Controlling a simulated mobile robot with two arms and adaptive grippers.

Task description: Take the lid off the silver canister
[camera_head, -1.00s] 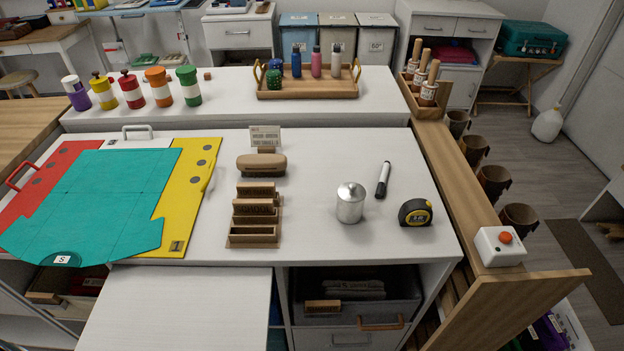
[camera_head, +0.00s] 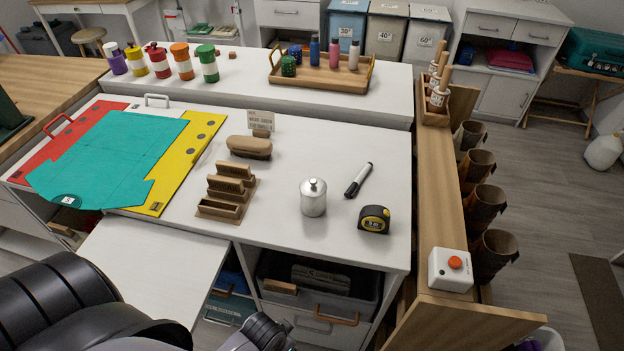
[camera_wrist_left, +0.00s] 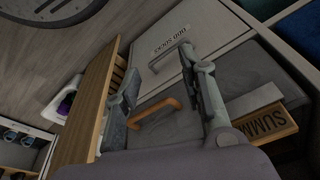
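My left arm comes in at the lower left of the head view, and part of my left gripper (camera_head: 262,334) shows at the bottom edge, below the worktop's front and well short of the canister. In the left wrist view my left gripper (camera_wrist_left: 165,100) has its fingers apart with nothing between them. The canister is not in that view. My right gripper is not in view.
A red-button box (camera_head: 450,270) sits on the right ledge.

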